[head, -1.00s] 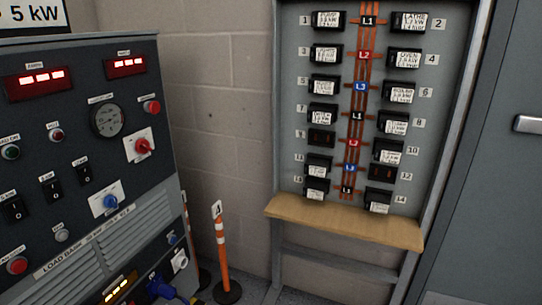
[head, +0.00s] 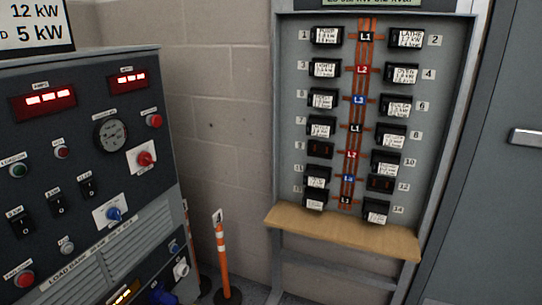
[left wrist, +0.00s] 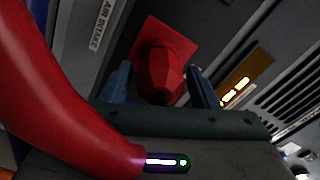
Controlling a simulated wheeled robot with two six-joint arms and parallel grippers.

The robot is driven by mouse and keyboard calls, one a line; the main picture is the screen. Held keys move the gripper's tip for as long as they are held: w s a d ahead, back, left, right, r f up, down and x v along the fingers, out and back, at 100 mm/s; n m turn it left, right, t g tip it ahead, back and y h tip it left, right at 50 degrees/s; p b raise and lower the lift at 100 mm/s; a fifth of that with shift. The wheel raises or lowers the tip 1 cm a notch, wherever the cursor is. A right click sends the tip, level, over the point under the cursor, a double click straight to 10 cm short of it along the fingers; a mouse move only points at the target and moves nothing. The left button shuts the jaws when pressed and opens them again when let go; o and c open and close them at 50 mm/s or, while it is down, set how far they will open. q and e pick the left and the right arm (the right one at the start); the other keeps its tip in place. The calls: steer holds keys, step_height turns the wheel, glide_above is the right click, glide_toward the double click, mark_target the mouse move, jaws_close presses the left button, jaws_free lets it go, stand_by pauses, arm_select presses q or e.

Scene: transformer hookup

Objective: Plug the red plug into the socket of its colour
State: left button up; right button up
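A red square socket plate (left wrist: 178,33) lies directly beyond the plug on a dark panel. The plug's front overlaps the plate, and I cannot tell how far it sits in the socket. A thick red cable (left wrist: 50,95) curves close to the camera along the left side. Neither gripper shows in the head view, and the red socket is out of that view.
The load bank (head: 80,130) stands at left, with a blue plug (head: 160,293) at its lower edge. A breaker panel (head: 290,115) with a wooden shelf (head: 340,232) stands at right. An orange-and-white post (head: 222,258) stands between them. An air intake label (left wrist: 103,22) is near the socket.

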arm_select(q)
steer(key=shift+o, duration=0.7)
steer(key=shift+w+a+r, duration=0.2)
steer(key=shift+a+r, duration=0.05)
steer(key=shift+a, duration=0.1)
steer(key=shift+d, duration=0.1)
steer(key=shift+p+v, duration=0.35)
steer(key=shift+v, duration=0.55)
steer(key=shift+f+p+v, duration=0.15)
steer(key=shift+p+v, duration=0.05)
steer(key=shift+v, duration=0.6)
steer(key=shift+f+p+v, duration=0.15)
steer(key=shift+v, duration=0.7)
steer(key=shift+s, duration=0.1)
steer(key=v, duration=1.1)
steer(key=shift+p, duration=0.35)
